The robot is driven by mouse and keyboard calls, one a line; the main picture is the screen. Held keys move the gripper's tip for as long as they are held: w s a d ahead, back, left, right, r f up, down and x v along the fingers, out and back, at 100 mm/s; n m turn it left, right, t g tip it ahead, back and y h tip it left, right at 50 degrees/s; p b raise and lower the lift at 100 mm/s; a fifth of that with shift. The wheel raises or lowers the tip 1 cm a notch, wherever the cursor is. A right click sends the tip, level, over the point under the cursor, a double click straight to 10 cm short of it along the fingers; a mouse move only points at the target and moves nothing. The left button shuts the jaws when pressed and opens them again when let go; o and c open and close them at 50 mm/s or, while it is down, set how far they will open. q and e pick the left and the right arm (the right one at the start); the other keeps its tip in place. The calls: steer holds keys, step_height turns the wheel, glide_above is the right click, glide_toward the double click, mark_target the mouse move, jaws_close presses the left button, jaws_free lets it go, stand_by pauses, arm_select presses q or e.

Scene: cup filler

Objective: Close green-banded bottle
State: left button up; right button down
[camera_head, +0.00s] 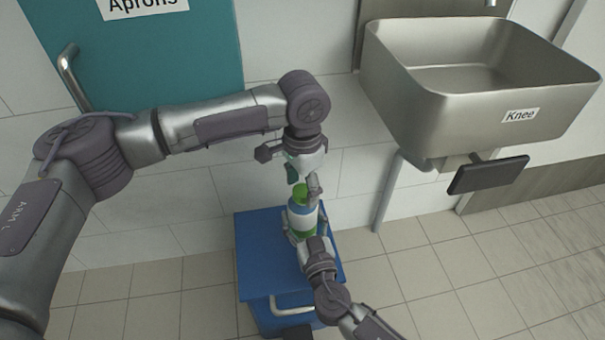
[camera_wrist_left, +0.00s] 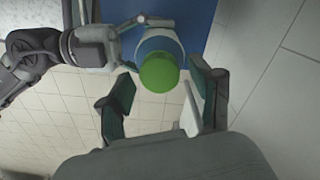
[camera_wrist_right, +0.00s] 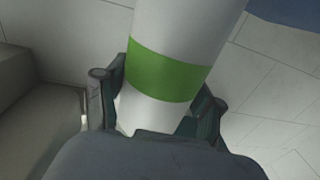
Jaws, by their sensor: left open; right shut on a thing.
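The green-banded bottle (camera_head: 299,217) is white and stands upright over the blue cabinet. A green cap (camera_wrist_left: 159,74) sits at its top; whether it is fully down I cannot tell. In the right wrist view the bottle's green band (camera_wrist_right: 167,75) is wide and clear. My right gripper (camera_head: 313,243) is shut on the bottle's body from the front; its fingers show on both sides of the bottle in its wrist view. My left gripper (camera_head: 303,179) is open above the bottle, fingers pointing down. In its wrist view the cap shows beyond and between its fingertips, apart from them.
The blue cabinet (camera_head: 256,247) with a pale handle stands on the tiled floor against the wall. A steel sink (camera_head: 475,85) with a dark knee plate (camera_head: 488,175) is at the right. A teal door (camera_head: 150,62) labelled Aprons is at the left.

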arm_select(q)
steer(key=shift+f, duration=0.2)
steer(key=c, duration=1.2)
steer(key=o, duration=1.4)
steer(key=shift+c, duration=0.2)
steer(key=shift+r, duration=0.1)
step_height(320, 180, up, 12)
